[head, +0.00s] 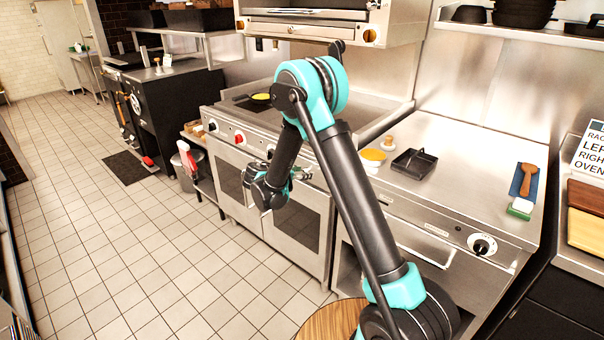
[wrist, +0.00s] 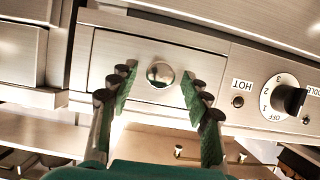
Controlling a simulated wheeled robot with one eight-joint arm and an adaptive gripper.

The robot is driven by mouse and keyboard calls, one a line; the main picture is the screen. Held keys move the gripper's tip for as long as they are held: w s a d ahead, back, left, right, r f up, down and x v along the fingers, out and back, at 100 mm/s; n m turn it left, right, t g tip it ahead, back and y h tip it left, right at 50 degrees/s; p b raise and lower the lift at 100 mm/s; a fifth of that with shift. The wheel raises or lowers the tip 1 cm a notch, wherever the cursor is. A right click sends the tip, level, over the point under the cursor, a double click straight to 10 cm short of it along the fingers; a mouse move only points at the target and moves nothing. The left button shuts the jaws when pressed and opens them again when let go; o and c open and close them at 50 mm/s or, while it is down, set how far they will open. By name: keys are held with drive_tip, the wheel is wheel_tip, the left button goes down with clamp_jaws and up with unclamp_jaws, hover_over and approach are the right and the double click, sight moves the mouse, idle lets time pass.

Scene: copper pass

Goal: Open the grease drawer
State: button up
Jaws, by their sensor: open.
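In the wrist view a small flat metal drawer front (wrist: 120,62) with a round shiny knob (wrist: 160,74) is straight ahead; I take it as the grease drawer, and it looks shut. My gripper (wrist: 160,88) is open, its green-padded fingers on either side of the knob, with gaps between the pads and the knob. Whether the fingertips reach past the knob's face I cannot tell. In the head view my gripper (head: 302,173) is at the front of the cooking line, and my arm hides most of the drawer area.
A dark control dial (wrist: 281,97) beside a HOT label is right of the drawer in the wrist view.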

clamp_jaws()
idle(0.3)
drive_tip(key=shift+a, duration=0.1)
